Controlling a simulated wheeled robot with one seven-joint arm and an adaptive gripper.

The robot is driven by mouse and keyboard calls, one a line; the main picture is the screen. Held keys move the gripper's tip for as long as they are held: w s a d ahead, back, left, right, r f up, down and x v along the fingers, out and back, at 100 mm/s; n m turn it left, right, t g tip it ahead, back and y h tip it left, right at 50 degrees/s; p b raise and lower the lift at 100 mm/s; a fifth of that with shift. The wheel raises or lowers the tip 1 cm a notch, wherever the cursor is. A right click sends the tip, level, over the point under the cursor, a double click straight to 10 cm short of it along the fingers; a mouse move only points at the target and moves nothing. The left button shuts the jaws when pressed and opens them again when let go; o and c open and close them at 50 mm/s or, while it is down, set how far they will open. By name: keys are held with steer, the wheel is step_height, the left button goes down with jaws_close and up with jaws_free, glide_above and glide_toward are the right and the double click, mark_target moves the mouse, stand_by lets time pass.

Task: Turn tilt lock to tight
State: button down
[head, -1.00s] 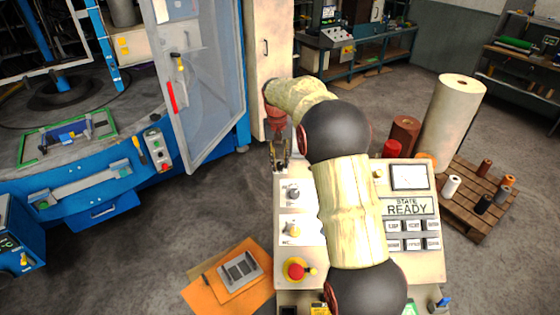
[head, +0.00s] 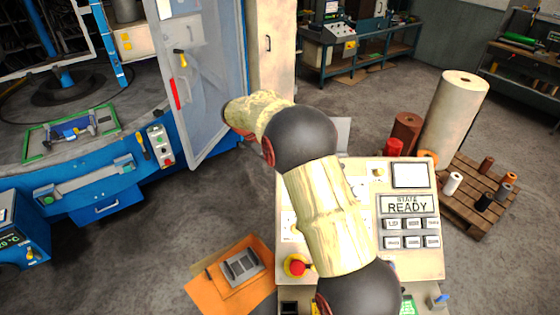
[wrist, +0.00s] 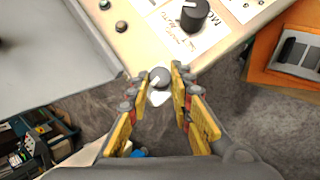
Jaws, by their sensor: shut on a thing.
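In the wrist view my gripper (wrist: 160,82) has its yellow and grey fingers close around a small dark grey round knob (wrist: 158,74) with a white mark. The knob sits between the fingertips, just outside the edge of the cream control console (wrist: 136,44). A white piece shows just below it. No label on this knob is readable, and how it is mounted is hidden.
A black panel knob (wrist: 194,14) stands on the console near the fingers. A red emergency button (head: 297,265) is on the console's front left. Orange sheets (head: 212,291) lie to the left. The clear machine door (head: 208,100) stands near my arm.

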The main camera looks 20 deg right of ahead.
steer(key=n+h+b, duration=0.1)
steer(key=n, duration=0.1)
steer(key=n+t+h, duration=0.1)
steer(key=shift+s+a+f+n+t+b, duration=0.2)
steer(key=shift+n+t+b, duration=0.1)
steer(key=shift+n+b, duration=0.1)
steer(key=shift+n+t+h+b, duration=0.5)
steer(key=shift+n+t+b, duration=0.15)
steer(key=shift+n, duration=0.65)
steer(key=c, duration=1.6)
jaws_free()
steer(key=shift+a, duration=0.1)
steer(key=v, duration=1.2)
